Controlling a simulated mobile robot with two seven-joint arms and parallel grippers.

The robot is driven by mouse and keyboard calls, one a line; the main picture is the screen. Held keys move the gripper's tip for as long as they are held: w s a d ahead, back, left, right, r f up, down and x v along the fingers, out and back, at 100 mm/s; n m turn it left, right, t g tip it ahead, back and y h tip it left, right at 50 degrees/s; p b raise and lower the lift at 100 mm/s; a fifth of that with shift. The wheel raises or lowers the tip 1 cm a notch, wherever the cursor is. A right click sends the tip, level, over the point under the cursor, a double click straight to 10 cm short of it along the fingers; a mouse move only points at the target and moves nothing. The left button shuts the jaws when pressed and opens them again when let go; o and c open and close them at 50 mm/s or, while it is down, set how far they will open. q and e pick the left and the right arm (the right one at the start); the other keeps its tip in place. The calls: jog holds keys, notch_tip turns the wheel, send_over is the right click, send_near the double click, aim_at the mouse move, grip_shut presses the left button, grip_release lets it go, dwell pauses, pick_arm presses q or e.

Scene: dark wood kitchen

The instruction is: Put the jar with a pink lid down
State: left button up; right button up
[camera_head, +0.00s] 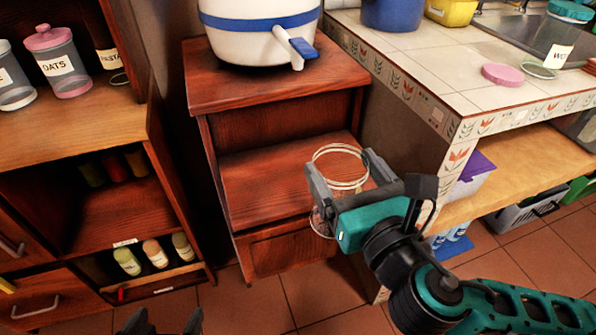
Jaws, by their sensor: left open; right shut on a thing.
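My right gripper (342,188) is shut on a clear glass jar (340,152). The jar has no lid on it, and its open rim faces up. It is in front of the wooden cabinet's middle shelf (265,180), and I cannot tell whether it touches the shelf. A pink lid (503,74) lies loose on the tiled counter (420,60). An "OATS" jar with a pink lid (60,65) stands on the left shelf. My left gripper (160,322) is open and empty at the bottom edge, only partly in view.
A white dispenser with blue trim (258,35) stands on top of the wooden cabinet. A clear ring-like rim (539,70) is on the counter beside the loose lid. Several small bottles (155,253) fill the lower left shelf. The middle shelf's left part is bare.

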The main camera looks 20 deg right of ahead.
pick_arm(q)
jog(key=f+b, duration=0.1)
jog(key=b, duration=0.1)
jog(key=d+f+b, duration=0.1)
jog(key=f+b, duration=0.1)
jog(key=shift+w+h+b, duration=0.2)
jog(key=shift+h+b, duration=0.1)
jog(key=shift+b, duration=0.1)
pick_arm(e)
jog(key=w+f, duration=0.1)
jog(key=w, duration=0.8)
jog(key=w+f, duration=0.2)
jog(key=w, duration=0.6)
jog(key=shift+w+a+f, duration=0.3)
jog(key=shift+w, duration=0.1)
jog(key=o, duration=1.6)
jog(key=shift+f, duration=0.1)
jog(key=shift+o, duration=1.3)
pick_arm(q)
jog(key=shift+f, duration=0.15)
